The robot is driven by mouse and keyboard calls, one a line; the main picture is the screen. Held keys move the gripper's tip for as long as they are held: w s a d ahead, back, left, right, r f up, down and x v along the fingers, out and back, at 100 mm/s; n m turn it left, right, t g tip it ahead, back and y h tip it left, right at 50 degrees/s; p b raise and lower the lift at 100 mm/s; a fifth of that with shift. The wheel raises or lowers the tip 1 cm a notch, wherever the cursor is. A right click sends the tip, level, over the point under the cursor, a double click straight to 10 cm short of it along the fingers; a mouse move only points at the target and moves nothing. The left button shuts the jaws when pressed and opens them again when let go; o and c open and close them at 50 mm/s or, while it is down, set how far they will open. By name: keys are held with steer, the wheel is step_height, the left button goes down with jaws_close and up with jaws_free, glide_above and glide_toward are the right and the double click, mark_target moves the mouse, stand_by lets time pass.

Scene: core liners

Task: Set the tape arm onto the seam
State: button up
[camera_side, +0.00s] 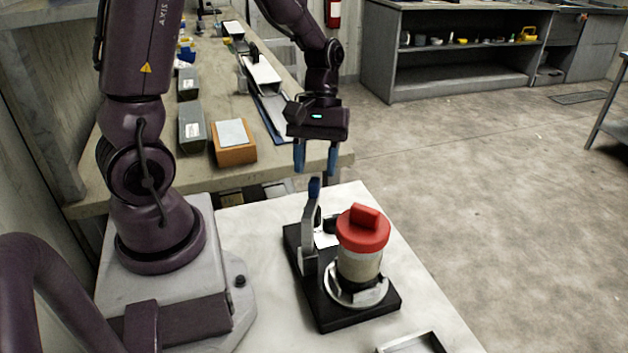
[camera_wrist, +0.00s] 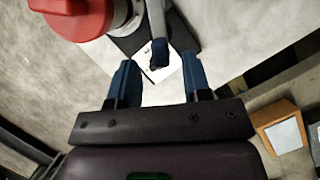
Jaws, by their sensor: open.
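The tape arm (camera_side: 310,222) is a grey upright lever with a blue tip, raised on a black base plate (camera_side: 368,305). Beside it on the plate stands a pale core liner (camera_side: 358,267) with a red cap (camera_side: 362,230), held in a light ring-shaped cradle. My gripper (camera_side: 316,172) is open and empty above the tape arm, apart from it. In the wrist view the tape arm's blue tip (camera_wrist: 159,52) shows between and beyond my open blue fingers (camera_wrist: 158,82), and the red cap (camera_wrist: 80,15) is at upper left. The seam cannot be made out.
A small grey tray (camera_side: 415,343) lies at the front edge of the white table (camera_side: 430,300). A workbench (camera_side: 200,165) behind carries an orange box (camera_side: 233,150) and several grey boxes.

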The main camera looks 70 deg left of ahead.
mark_target(314, 181)
steer(key=shift+x, duration=1.8)
jaws_close()
